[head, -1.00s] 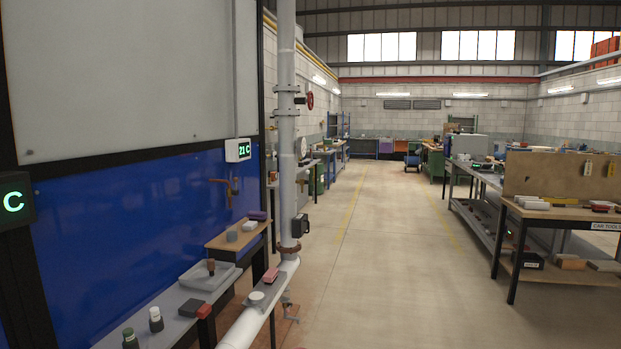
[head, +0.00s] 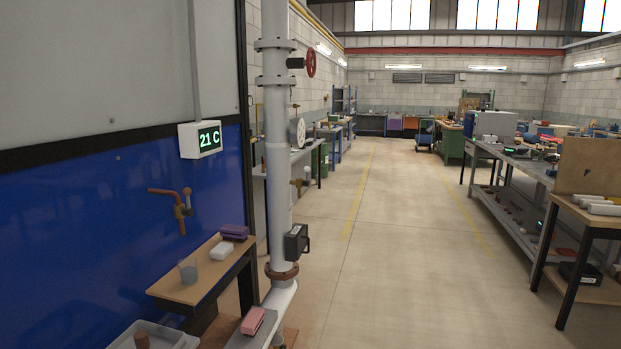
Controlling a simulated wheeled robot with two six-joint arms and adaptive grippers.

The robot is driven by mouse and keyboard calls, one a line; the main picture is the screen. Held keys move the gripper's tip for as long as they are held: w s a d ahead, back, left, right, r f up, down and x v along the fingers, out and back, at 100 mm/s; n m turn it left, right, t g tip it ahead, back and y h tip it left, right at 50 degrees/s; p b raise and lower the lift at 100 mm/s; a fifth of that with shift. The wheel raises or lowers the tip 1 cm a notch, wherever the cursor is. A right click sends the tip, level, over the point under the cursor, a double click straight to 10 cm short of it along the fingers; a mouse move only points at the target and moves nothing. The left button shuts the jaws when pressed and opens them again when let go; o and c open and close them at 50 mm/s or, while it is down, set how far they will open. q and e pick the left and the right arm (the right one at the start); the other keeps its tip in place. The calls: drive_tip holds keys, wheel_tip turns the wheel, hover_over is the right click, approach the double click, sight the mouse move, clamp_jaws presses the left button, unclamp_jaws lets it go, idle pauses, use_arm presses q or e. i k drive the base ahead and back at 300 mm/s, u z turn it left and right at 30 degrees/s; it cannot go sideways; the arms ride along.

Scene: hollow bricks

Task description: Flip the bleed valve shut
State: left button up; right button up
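A small brass valve (head: 184,207) with a red lever (head: 163,191) is on the blue wall panel at the left. Its lever lies roughly level and points left, and a short spout hangs below. Another small brass fitting (head: 299,182) sticks out to the right of the white vertical pipe (head: 277,150). I cannot tell for certain which of the two is the bleed valve. Neither of my grippers is in view.
A wooden-topped bench (head: 200,275) with a grey cup and blocks stands below the wall valve. A red handwheel (head: 311,63) and a black box (head: 296,243) stick out from the pipe. The aisle floor (head: 400,270) is clear. A workbench (head: 585,225) stands at right.

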sight(305, 184)
drive_tip(key=z, duration=0.35)
drive_tip(key=i, duration=0.9)
drive_tip(key=z, duration=1)
drive_tip(key=i, duration=1.25)
drive_tip(key=u, duration=0.65)
drive_tip(key=i, duration=1.15)
drive_tip(key=u, duration=0.85)
